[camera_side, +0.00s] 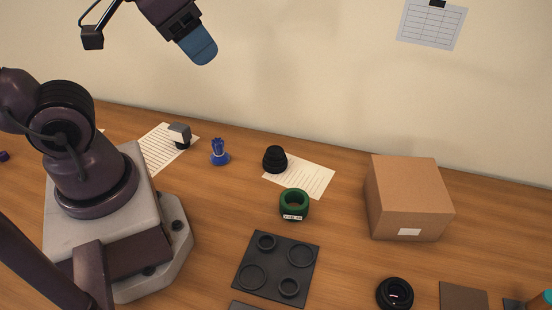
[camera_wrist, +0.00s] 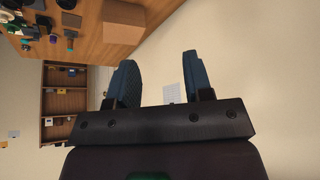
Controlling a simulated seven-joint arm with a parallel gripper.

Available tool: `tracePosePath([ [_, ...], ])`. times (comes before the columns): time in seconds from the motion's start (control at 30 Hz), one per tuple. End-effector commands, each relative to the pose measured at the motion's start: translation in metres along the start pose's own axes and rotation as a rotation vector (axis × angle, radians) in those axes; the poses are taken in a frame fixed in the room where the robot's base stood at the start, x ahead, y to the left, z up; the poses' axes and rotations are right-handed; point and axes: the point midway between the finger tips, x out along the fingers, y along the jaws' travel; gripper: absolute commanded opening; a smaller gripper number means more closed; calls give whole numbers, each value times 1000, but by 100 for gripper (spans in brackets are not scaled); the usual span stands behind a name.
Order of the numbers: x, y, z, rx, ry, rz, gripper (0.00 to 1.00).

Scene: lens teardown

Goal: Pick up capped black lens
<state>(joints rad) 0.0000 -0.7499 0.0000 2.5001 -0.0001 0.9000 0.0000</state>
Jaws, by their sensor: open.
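A black ribbed lens (camera_side: 275,159) with a dark top, apparently the capped one, stands on the table at the left end of a sheet of paper (camera_side: 310,177). A second black lens (camera_side: 394,294) at the front right shows an open centre with a small glint. My gripper (camera_side: 200,47) is high above the table at the upper left in the side view, far from both lenses. In the wrist view its two blue fingers are apart with nothing between them (camera_wrist: 161,65). The small dark items in that view are too small to tell apart.
A green ring-shaped part (camera_side: 294,204) with a white label is in front of the ribbed lens. A dark tray (camera_side: 277,268) with several round rings lies nearer. A cardboard box (camera_side: 408,198) stands to the right. A blue item (camera_side: 219,152) is left of the lens.

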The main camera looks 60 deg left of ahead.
Motion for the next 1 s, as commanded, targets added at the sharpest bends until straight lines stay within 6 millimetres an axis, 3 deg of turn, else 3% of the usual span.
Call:
tracePosePath([
  [0.03, 0, 0, 0, 0, 0, 0, 59],
  [0.17, 0, 0, 0, 0, 0, 0, 88],
  [0.2, 0, 0, 0, 0, 0, 0, 92],
  [0.47, 1, 0, -1, 5, 0, 2, 92],
  [0.57, 11, 2, -7, 48, -1, 17, 92],
  [0.67, 36, 7, -20, 146, 7, 47, 92],
  [0.83, 100, 17, -42, 392, 44, 73, 92],
  [1.0, 168, 20, -47, 655, 75, 25, 92],
])
